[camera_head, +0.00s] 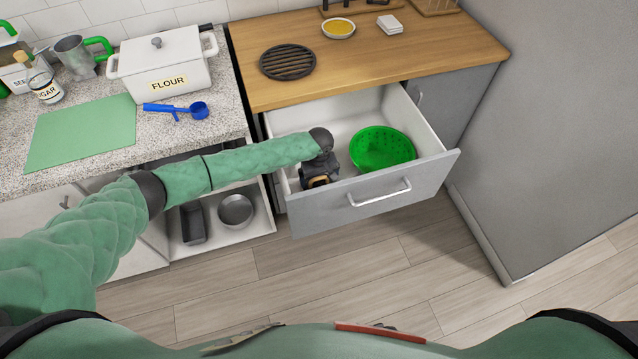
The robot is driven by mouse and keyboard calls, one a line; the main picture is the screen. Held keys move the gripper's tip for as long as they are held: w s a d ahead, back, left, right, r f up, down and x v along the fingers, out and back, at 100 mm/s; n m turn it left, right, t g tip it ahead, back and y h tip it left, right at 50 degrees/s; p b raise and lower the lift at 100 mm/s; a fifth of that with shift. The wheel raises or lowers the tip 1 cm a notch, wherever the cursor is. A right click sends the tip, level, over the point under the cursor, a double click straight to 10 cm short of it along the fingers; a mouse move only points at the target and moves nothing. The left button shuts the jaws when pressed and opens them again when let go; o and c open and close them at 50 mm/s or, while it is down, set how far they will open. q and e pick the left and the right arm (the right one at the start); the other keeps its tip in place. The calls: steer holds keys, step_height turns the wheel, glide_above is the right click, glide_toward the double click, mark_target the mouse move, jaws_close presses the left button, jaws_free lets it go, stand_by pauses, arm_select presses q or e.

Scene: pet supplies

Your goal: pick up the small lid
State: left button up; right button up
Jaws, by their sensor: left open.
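My left gripper (319,182) reaches down into the left part of the open drawer (378,194), close behind its front panel. Its jaws are open, and a small dark and tan patch shows at the fingertips; I cannot tell whether that is part of the gripper or a thing under it. I cannot make out a separate small lid in the drawer; the gripper and wrist hide part of the drawer floor. A lidded white flour pot (158,72) stands on the left counter, its lid with a grey knob. My right gripper is not in view.
A green colander (382,149) lies in the drawer, right of the gripper. The wooden counter (440,55) above holds a black trivet (288,62), a yellow-filled bowl (338,28) and white coasters (389,24). Pans (236,211) sit on a low shelf. A grey panel (560,130) stands at right.

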arm_select(q)
steer(key=shift+f, duration=0.3)
steer(key=c, duration=1.2)
